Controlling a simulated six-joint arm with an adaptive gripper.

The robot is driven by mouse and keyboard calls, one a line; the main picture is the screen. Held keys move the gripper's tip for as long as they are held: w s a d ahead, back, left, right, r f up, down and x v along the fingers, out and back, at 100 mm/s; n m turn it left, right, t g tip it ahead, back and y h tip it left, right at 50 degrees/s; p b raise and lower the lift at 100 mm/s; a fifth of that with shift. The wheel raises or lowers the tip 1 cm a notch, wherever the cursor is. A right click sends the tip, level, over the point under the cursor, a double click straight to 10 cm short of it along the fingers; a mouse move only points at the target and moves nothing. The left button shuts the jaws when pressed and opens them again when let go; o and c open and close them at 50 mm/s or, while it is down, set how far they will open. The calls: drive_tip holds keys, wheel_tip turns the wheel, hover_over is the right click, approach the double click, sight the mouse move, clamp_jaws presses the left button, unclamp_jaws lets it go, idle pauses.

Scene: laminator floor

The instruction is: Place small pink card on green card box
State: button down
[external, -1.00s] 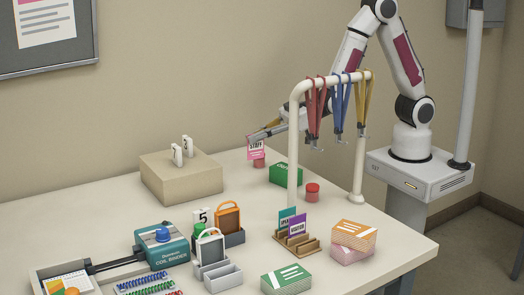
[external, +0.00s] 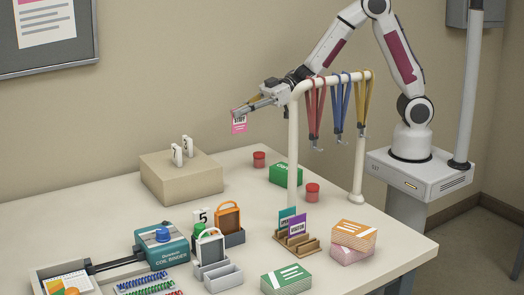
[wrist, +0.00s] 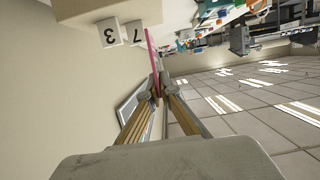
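My gripper (external: 246,108) is shut on a small pink card (external: 239,124) marked "STAFF". It holds the card upright in the air, left of the lanyard rack and above the back of the table. In the wrist view the pink card (wrist: 152,51) shows edge-on between the fingertips (wrist: 157,88). A green box (external: 284,174) stands on the table behind the rack's left post, which hides part of it. A stack of green and white cards (external: 287,279) lies at the table's front edge. I cannot tell which of these two is the green card box.
The lanyard rack (external: 293,150) with hanging lanyards stands right of my gripper. Red jars (external: 259,160) (external: 312,191) flank the green box. A beige block (external: 181,182) with number tags stands left. A card holder (external: 297,242) and an orange-topped stack (external: 354,234) sit in front.

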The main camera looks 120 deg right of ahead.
drive_tip(key=s+a+n+g+y, duration=0.2)
drive_tip(key=s+a+n+y, duration=0.2)
drive_tip(key=s+y, duration=0.1)
drive_tip(key=s+a+f+n+g+y, duration=0.1)
drive_tip(key=s+a+n+g+y, duration=0.1)
drive_tip(key=s+a+n+y, duration=0.2)
drive_tip(key=s+n+y, duration=0.1)
drive_tip(key=s, duration=0.2)
drive_tip(key=shift+f, duration=0.25)
idle(0.5)
wheel_tip(320, 180, down, 6)
idle(0.5)
drive_tip(key=shift+f, duration=0.15)
drive_tip(key=shift+f, duration=1.85)
drive_tip(key=shift+f, duration=0.15)
